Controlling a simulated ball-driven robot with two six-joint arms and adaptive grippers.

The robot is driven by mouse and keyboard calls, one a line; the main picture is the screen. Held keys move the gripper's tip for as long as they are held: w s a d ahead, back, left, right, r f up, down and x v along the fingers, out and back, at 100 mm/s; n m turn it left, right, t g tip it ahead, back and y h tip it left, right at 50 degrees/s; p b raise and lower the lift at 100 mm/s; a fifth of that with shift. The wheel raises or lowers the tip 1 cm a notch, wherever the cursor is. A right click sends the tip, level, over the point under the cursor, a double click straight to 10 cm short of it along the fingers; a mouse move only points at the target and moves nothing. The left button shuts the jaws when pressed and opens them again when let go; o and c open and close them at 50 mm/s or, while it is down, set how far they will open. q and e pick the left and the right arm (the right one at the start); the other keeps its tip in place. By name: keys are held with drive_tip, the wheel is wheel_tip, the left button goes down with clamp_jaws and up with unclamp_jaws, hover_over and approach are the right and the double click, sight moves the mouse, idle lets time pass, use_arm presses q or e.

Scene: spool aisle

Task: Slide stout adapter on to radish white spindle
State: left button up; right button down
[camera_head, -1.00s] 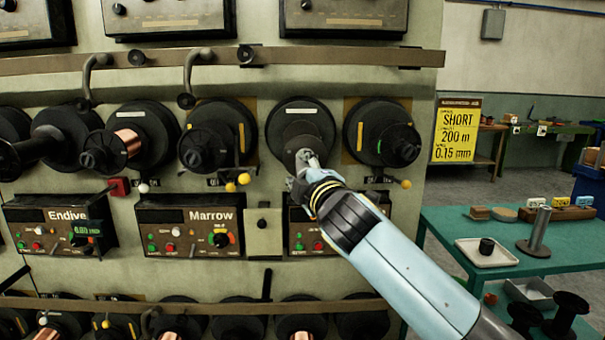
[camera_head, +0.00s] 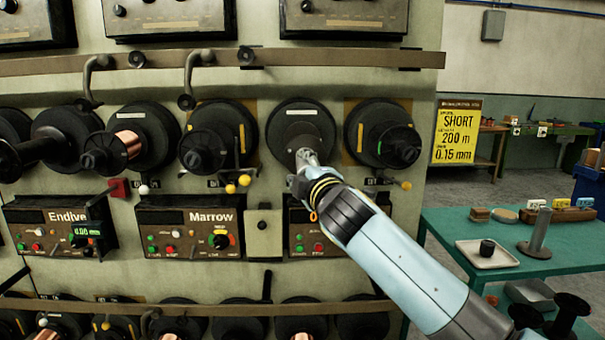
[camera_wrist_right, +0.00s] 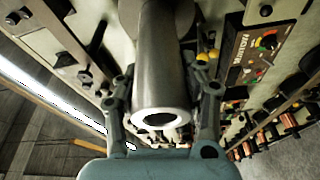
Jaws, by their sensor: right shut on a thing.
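My right gripper (camera_head: 303,160) is in front of the black round flange with a grey centre (camera_head: 300,118), below the middle of that flange. In the right wrist view my gripper (camera_wrist_right: 165,88) has its fingers on both sides of a thick grey metal tube, the stout adapter (camera_wrist_right: 160,75), and is shut on it. The tube's near end is a bright ring around a dark hole. Its far end runs up towards the machine face. The white spindle cannot be made out, and I cannot tell whether the tube is around it. My left gripper is not in view.
Black spools (camera_head: 206,140) and levers with yellow balls (camera_head: 245,180) stick out to the left; another black spool (camera_head: 398,146) is close on the right. Control boxes (camera_head: 188,226) sit below. A green table (camera_head: 470,255) with a white tray (camera_head: 487,256) stands at the right.

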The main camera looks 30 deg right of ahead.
drive_tip(key=shift+w+d, duration=0.5)
drive_tip(key=shift+w, duration=0.35)
drive_tip(key=shift+w+d, duration=0.5)
drive_tip(key=shift+w, duration=0.35)
drive_tip(key=shift+r, duration=0.1)
drive_tip(key=shift+w+d+b, duration=0.15)
drive_tip(key=shift+w+d, duration=0.25)
drive_tip(key=shift+w, duration=0.2)
drive_tip(key=shift+w+d+b, duration=0.15)
drive_tip(key=shift+w+d, duration=0.2)
drive_tip(key=shift+w, duration=0.25)
drive_tip(key=shift+w+d+b, duration=0.55)
drive_tip(key=shift+w+d, duration=0.35)
drive_tip(key=shift+w, duration=0.55)
drive_tip(key=shift+w+d+b, duration=0.5)
drive_tip(key=shift+w+d, duration=0.4)
drive_tip(key=shift+w, duration=0.6)
drive_tip(key=shift+w+d+b, duration=0.55)
drive_tip(key=shift+w+d, duration=0.35)
drive_tip(key=shift+w, duration=0.55)
drive_tip(key=c, duration=0.7)
unclamp_jaws()
drive_tip(key=shift+s, duration=0.1)
